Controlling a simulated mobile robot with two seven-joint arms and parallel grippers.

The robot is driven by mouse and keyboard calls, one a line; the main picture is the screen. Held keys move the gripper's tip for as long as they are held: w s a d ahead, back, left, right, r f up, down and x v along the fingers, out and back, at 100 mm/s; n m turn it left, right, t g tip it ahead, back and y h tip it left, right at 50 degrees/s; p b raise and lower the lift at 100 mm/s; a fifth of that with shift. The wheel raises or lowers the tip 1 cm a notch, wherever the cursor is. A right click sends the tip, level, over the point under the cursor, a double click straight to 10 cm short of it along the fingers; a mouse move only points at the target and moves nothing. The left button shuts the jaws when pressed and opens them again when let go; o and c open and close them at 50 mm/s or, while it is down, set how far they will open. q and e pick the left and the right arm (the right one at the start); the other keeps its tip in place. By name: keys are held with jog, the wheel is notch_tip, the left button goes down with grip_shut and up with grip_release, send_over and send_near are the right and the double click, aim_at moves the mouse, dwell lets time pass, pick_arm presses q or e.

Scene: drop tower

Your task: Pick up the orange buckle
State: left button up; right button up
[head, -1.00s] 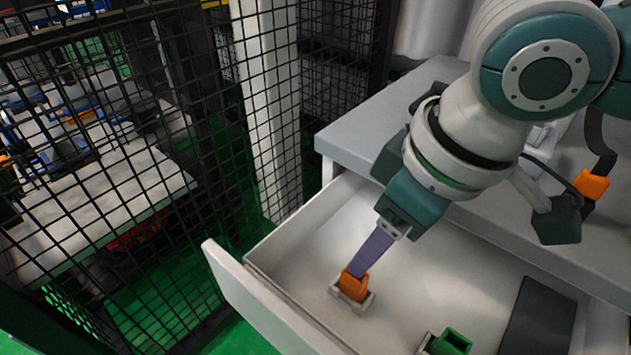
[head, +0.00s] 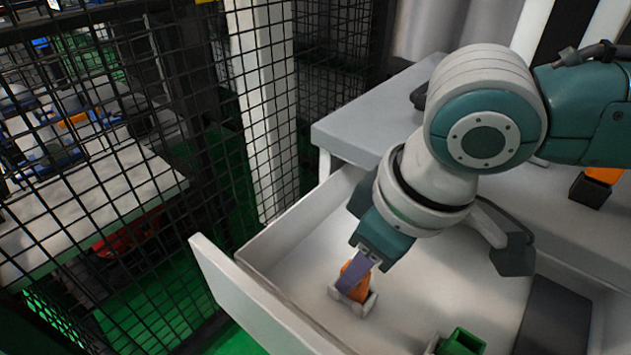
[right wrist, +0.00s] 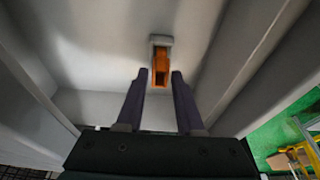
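The orange buckle (head: 361,286) sits upright in a small light-grey holder (head: 369,305) on the drawer floor. It also shows in the right wrist view (right wrist: 160,66), ahead of and between the fingertips. My right gripper (head: 348,284) reaches down into the drawer, and a purple finger covers part of the buckle in the head view. In the right wrist view my right gripper (right wrist: 161,74) has its two purple fingers apart, with a gap on both sides of the buckle. I cannot tell whether either finger touches it. My left gripper is not in view.
The open white drawer (head: 225,290) has walls around the holder. A green block (head: 462,342) and a dark flat panel (head: 552,318) lie to its right. The grey worktop (head: 350,125) holds another orange piece in a black holder (head: 590,190). Black mesh fencing stands left.

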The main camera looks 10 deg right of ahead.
grip_shut()
jog(key=shift+r, duration=0.1)
dwell(0.3)
